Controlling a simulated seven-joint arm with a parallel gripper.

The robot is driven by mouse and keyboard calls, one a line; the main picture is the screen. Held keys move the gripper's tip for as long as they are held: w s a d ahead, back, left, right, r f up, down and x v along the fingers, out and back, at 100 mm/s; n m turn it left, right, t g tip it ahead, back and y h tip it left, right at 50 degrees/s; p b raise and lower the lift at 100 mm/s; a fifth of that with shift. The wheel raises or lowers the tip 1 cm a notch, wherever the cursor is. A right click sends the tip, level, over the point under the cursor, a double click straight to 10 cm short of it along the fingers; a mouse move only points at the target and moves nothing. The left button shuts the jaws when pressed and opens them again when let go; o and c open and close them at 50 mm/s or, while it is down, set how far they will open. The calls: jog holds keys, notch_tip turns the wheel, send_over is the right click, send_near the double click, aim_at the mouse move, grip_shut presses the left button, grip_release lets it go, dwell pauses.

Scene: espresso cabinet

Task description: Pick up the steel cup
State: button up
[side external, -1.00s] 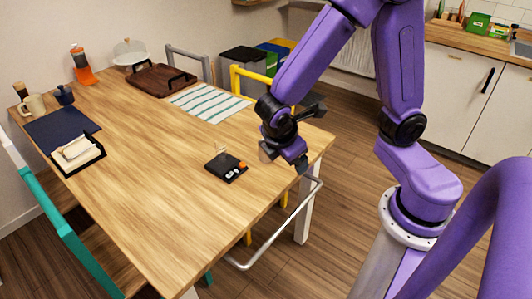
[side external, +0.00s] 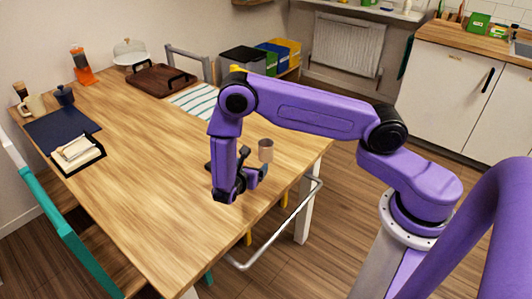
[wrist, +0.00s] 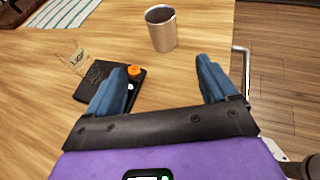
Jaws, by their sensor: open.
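The steel cup (side external: 266,149) stands upright near the table's right edge. In the wrist view the cup (wrist: 161,32) is at the top centre, beyond my fingertips. My gripper (side external: 254,162) is low over the table, on the near-left side of the cup. In the wrist view my gripper (wrist: 162,75) has its two blue fingers spread wide with nothing between them. The cup stands apart from the fingers, ahead of the gap.
A small black device (wrist: 128,98) with an orange knob lies beside the left finger, with a small clear labelled item (wrist: 77,60) beyond it. A striped cloth (side external: 196,101) and a brown tray (side external: 158,79) lie farther back. The wooden table's (side external: 130,160) middle is clear.

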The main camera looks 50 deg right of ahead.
aim_at(264, 154)
jog(key=x, duration=1.2)
jog(key=shift+d, duration=0.1)
jog(key=shift+s+x, duration=0.2)
jog(key=shift+x, duration=2.45)
jog(key=c, duration=1.1)
jog(key=shift+r, duration=0.15)
